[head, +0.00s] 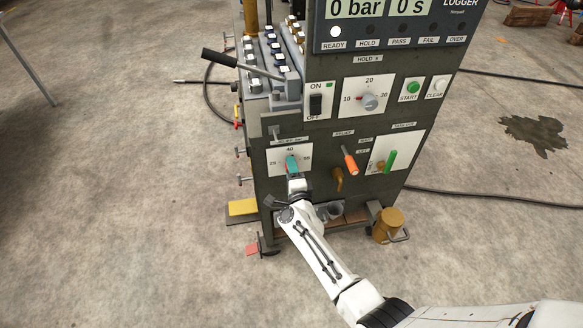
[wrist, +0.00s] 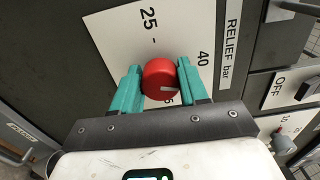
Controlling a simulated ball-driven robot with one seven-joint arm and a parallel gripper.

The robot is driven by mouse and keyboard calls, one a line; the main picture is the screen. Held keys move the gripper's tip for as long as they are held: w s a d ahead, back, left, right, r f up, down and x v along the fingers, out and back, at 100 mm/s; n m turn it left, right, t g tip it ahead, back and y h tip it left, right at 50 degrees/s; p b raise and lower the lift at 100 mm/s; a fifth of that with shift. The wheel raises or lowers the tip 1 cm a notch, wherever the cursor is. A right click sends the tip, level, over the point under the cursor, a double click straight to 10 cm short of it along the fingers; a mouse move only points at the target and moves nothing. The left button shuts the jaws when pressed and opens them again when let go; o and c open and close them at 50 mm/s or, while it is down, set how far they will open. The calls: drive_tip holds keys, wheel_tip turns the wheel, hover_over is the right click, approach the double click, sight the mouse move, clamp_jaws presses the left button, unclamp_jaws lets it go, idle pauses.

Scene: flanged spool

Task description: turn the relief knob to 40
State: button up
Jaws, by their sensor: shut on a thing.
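The relief knob (wrist: 160,78) is round and red with a short white pointer line. In the wrist view the line points to the right, and the 40 mark lies up and to the right of the knob; I cannot tell the exact reading. Its white scale plate (wrist: 115,45) shows 25 and 40, with another number partly hidden by the knob. The plate also shows in the head view (head: 273,157), where my gripper hides most of the knob. My gripper (wrist: 161,80) has teal fingers on both sides of the knob, shut on it.
Right of the plate are an orange-handled lever (head: 350,162), a brass lever (head: 338,178) and a green handle (head: 390,160). Above are a grey dial (head: 369,101), an ON/OFF switch (head: 316,104) and a green start button (head: 413,88). A brass cylinder (head: 390,225) stands low right.

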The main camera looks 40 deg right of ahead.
drive_tip(key=shift+w+a+n+p, duration=0.1)
drive_tip(key=shift+n+p, duration=0.05)
drive_tip(key=shift+n, duration=0.6)
drive_tip(key=shift+w+a+n+p, duration=0.1)
drive_tip(key=shift+n+p, duration=0.05)
drive_tip(key=shift+n, duration=0.6)
drive_tip(key=o, duration=0.8)
drive_tip(key=shift+a+f, duration=0.1)
drive_tip(key=shift+c, duration=0.2)
drive_tip(key=shift+o, duration=1.3)
drive_tip(key=shift+s+d, duration=0.15)
drive_tip(key=shift+d, duration=0.05)
drive_tip(key=p+v, duration=0.3)
drive_tip(key=v, duration=0.7)
drive_tip(key=shift+s+a, duration=0.3)
